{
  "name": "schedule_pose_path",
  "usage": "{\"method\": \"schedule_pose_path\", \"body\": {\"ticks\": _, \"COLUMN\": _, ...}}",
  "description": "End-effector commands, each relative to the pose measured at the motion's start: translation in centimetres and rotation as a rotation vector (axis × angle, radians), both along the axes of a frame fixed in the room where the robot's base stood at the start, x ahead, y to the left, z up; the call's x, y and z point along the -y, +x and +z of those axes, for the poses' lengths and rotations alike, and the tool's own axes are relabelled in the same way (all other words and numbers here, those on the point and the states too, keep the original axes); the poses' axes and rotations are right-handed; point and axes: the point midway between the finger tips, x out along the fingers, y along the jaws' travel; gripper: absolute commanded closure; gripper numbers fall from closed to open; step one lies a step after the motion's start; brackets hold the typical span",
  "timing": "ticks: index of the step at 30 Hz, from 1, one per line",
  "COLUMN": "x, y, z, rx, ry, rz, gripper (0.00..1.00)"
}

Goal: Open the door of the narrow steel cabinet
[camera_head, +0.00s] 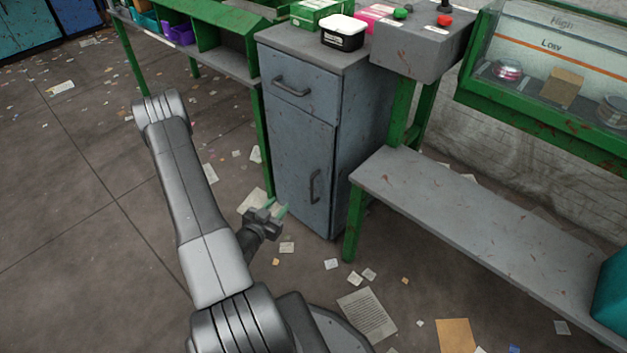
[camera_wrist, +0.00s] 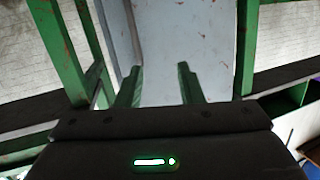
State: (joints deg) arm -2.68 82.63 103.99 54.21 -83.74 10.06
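The narrow blue-grey steel cabinet (camera_head: 363,110) stands between the green benches. Its drawer (camera_head: 300,85) is on top and its door (camera_head: 290,155) is below; both look shut. The door's dark upright handle (camera_head: 314,187) is on the door's right side. My gripper (camera_head: 277,208) is low in front of the door, left of and a little below the handle in the picture, and apart from it. In the wrist view my gripper (camera_wrist: 159,85) has its two green fingers spread with nothing between them, facing a blue-grey steel face (camera_wrist: 185,40). I cannot make out the handle there.
A grey low shelf (camera_head: 455,215) with green legs stands close to the cabinet's right. A green bench (camera_head: 215,60) stands on the left. A black box with a white lid (camera_head: 343,32) sits on the cabinet. Paper scraps litter the floor; the floor at left is otherwise clear.

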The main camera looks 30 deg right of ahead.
Motion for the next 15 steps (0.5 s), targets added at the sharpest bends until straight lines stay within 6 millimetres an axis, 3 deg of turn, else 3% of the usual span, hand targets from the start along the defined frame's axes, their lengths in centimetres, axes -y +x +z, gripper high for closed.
{"method": "schedule_pose_path", "body": {"ticks": 6, "x": 0.4, "y": -2.9, "z": -0.8, "rx": 0.029, "ry": -0.150, "rz": -0.052, "gripper": 0.66}}
{"method": "schedule_pose_path", "body": {"ticks": 15, "x": 1.4, "y": -3.0, "z": -1.0, "rx": 0.041, "ry": -0.190, "rz": -0.067, "gripper": 0.66}}
